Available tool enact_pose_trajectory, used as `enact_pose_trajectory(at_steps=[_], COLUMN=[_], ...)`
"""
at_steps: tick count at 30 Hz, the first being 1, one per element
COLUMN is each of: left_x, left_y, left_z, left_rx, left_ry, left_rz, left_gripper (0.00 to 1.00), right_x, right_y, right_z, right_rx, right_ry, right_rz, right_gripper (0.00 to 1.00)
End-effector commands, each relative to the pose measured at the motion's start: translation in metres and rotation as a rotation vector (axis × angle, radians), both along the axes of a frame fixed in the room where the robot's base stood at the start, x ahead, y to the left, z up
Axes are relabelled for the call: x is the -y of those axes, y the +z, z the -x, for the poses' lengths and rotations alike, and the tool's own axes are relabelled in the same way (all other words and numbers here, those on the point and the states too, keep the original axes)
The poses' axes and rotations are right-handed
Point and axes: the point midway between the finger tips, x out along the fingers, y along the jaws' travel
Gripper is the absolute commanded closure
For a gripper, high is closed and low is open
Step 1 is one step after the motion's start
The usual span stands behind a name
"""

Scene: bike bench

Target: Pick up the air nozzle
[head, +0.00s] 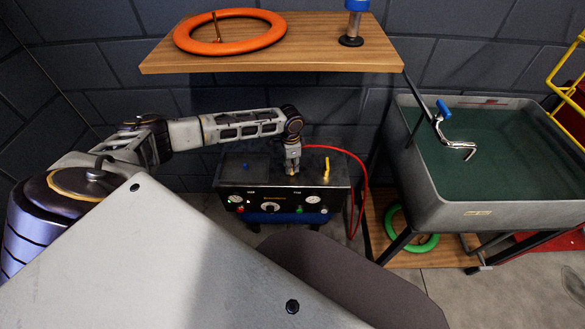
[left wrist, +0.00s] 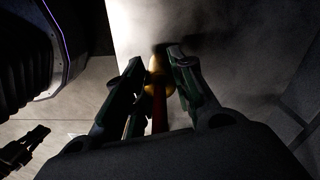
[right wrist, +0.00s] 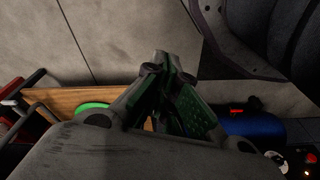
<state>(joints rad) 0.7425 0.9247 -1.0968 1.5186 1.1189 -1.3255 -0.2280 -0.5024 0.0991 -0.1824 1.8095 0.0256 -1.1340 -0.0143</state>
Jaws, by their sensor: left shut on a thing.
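The air nozzle (left wrist: 157,64) is a brass-coloured piece with a red hose at its near end, seen in the left wrist view. My left gripper (left wrist: 162,66) is shut on it, with one finger on each side. In the head view my left gripper (head: 292,171) points down at the top of the black compressor box (head: 270,208); the nozzle is mostly hidden there. I cannot tell whether the nozzle touches the box. My right gripper (right wrist: 163,62) shows in the right wrist view, fingertips together and nothing between them; it is out of the head view.
A red hose (head: 362,180) loops right of the box, near a yellow lever (head: 326,168). A wooden shelf (head: 330,57) with an orange ring (head: 240,45) hangs above my left arm. A grey sink (head: 432,190) stands right; a green ring (head: 425,243) lies below on a board.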

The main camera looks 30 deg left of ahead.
Motion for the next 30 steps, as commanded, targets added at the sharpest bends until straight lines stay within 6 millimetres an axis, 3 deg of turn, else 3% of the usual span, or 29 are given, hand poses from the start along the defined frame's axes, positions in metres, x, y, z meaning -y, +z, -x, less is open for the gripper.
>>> enact_pose_trajectory(at_steps=[14,30], left_x=[0.0,0.0], left_y=[0.013,0.077], left_z=[0.0,-0.001], left_rx=[0.001,0.002], left_ry=[0.0,0.001], left_rz=[0.001,0.001], left_gripper=[1.0,1.0], right_x=[0.001,0.012], right_y=[-0.006,-0.053], right_z=[0.0,0.01], right_rx=[0.005,0.026], right_ry=[-0.002,-0.01], right_rz=[0.001,0.029], right_gripper=[1.0,1.0])
